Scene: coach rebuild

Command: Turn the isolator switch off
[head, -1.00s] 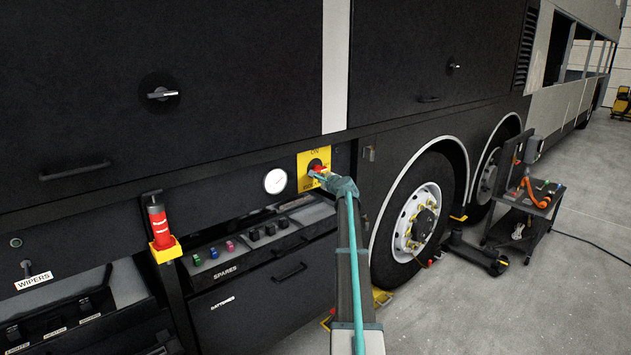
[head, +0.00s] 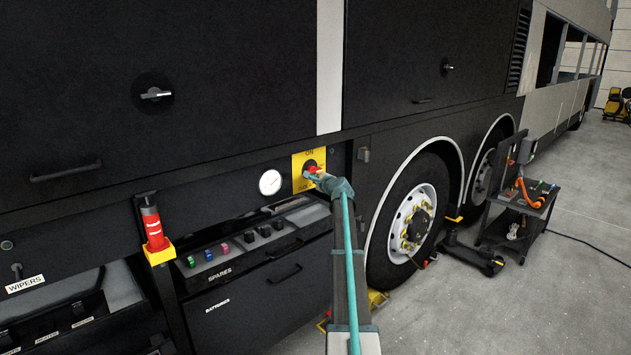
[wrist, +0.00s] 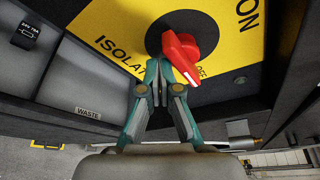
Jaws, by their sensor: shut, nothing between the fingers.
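The isolator switch is a red knob (wrist: 180,55) on a yellow plate (wrist: 110,25) marked ISOLAT…, ON and OFF. In the wrist view the knob's white line points down, its end beside the small OFF lettering and away from ON. In the head view the knob (head: 311,170) sits on the coach's side, its handle toward the right. My gripper (wrist: 161,72) is shut and empty, its fingertips at the plate just left of the knob handle in the wrist view. I cannot tell whether they touch it. In the head view my gripper (head: 318,179) partly covers the plate's lower edge.
A round white gauge (head: 270,182) is left of the plate. Below are a spares tray (head: 220,262) and a batteries drawer (head: 265,305). A wheel (head: 412,222) and tool cart (head: 525,205) are right. Open floor lies front right.

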